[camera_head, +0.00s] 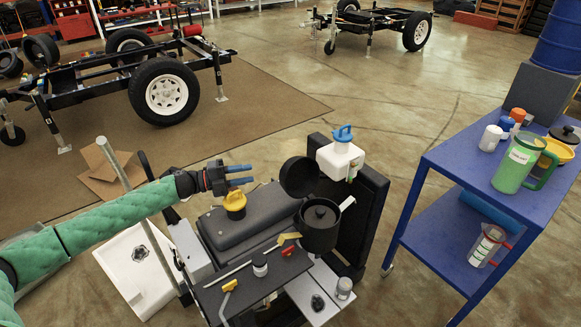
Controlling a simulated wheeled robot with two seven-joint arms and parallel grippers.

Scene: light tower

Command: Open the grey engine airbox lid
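A dark grey round can (320,236), which looks like the airbox, stands on the right part of the engine. A round knob shows in its top. A dark round lid (299,177) stands tilted up at the can's back left edge, clear of the opening. Whether a hinge joins them is too small to tell. My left gripper (246,175) comes in from the left, with its two blue-tipped fingers apart and nothing between them. It is above the engine cover, left of the lid and apart from it. My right gripper is not in view.
A yellow cap (234,204) sits on the engine cover (240,225) below my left gripper. A white bottle with a blue cap (340,155) stands behind the can. A thin metal pole (135,190) rises by my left arm. A blue cart (465,165) stands right.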

